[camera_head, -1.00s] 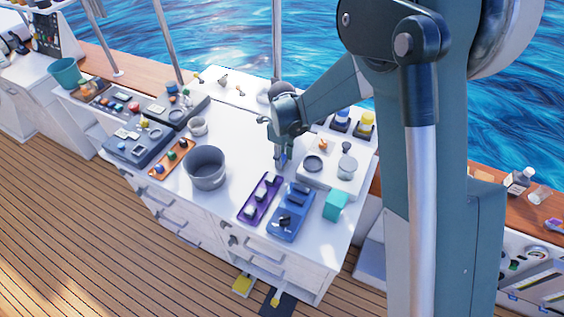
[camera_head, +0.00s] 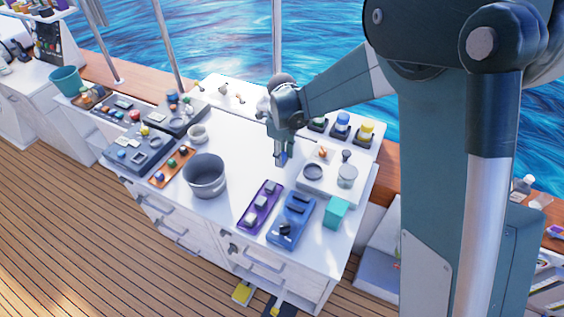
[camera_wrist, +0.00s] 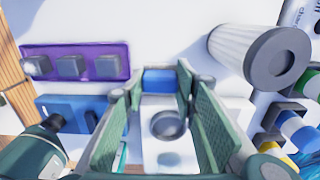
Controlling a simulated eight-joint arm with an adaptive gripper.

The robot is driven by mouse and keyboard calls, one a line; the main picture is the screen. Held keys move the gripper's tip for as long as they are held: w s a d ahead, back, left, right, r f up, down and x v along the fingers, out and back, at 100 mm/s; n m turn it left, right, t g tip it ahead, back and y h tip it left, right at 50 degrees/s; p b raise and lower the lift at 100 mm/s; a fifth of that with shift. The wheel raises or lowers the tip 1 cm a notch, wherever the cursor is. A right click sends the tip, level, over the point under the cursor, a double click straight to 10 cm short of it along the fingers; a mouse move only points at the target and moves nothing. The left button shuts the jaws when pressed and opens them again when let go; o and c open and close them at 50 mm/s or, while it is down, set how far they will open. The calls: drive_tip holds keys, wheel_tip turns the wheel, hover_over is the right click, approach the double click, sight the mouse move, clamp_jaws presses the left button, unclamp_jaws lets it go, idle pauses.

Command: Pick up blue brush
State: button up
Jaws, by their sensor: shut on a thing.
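My gripper (camera_head: 282,156) is over the white worktop, to the left of the white panel with round fittings. Its fingers are closed on a small blue thing, which I take for the blue brush (camera_wrist: 160,81). In the wrist view only a blue block-like part of it shows, between the fingertips. In the head view it is a small blue patch at the fingers, and the rest is hidden. The brush appears to be slightly above the worktop, but the gap is hard to judge.
A purple panel (camera_head: 260,206) and a blue panel (camera_head: 292,218) lie in front of my gripper. A grey bucket (camera_head: 205,177) stands to the left. A teal block (camera_head: 336,212) and a white panel (camera_head: 326,181) are to the right. The worktop between bucket and gripper is clear.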

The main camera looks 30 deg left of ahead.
drive_tip(key=shift+r, duration=2.1)
